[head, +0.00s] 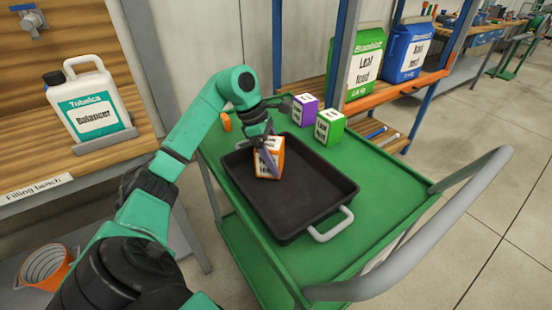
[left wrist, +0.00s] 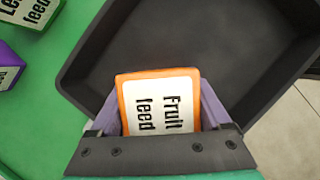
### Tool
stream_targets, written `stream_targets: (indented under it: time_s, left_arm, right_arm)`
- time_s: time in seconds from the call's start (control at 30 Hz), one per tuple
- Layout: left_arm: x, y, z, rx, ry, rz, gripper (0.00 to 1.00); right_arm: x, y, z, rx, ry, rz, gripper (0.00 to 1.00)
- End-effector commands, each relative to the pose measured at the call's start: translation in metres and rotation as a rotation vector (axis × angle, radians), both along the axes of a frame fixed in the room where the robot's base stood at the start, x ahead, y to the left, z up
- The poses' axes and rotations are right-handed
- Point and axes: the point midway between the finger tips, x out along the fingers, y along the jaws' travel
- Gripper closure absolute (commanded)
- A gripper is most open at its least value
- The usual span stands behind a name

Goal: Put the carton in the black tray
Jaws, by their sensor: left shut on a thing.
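The carton (head: 267,164) is a small orange box with a white label. In the left wrist view the carton (left wrist: 160,100) reads "Fruit feed". My left gripper (head: 265,157) is shut on it, with a purple finger on each side. The black tray (head: 318,177) lies on the green cart top, with a pale handle at its near end. The carton is over the left part of the tray in the head view. I cannot tell whether its underside touches the tray floor. The tray floor (left wrist: 190,45) also shows bare in the left wrist view. My right gripper is not in view.
A purple carton (head: 304,109) and a green carton (head: 329,126) stand behind the tray on the cart (head: 390,176). A small orange round thing (head: 226,122) lies left of them. A grey push rail (head: 430,225) borders the cart. A jug (head: 92,103) stands on the bench at left.

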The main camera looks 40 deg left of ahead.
Motion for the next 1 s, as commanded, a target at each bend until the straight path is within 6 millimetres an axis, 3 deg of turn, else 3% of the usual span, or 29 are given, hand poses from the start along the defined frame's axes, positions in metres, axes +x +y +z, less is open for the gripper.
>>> stream_targets:
  time_s: [0.17, 0.2, 0.23, 0.47, 0.63, 1.0]
  left_arm:
    - [0.0, 0.0, -0.003, -0.001, 0.0, 0.0, 1.0]
    - [0.0, 0.0, -0.003, 0.0, 0.001, 0.0, 0.11]
    - [0.0, 0.0, -0.003, 0.0, 0.001, 0.0, 0.0]
    - [0.0, 0.0, -0.002, -0.001, 0.002, -0.001, 0.0]
    - [-0.001, 0.003, 0.01, 0.001, 0.0, 0.0, 0.0]
    - [-0.015, 0.03, 0.084, 0.001, -0.001, 0.002, 0.0]
  right_arm:
    - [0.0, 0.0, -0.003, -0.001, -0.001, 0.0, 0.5]
    - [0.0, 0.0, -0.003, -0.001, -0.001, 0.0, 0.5]
    - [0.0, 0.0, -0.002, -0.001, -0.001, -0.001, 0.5]
    - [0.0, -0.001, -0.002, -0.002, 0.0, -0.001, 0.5]
    - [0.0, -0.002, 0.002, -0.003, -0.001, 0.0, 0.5]
    - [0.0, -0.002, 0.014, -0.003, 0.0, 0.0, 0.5]
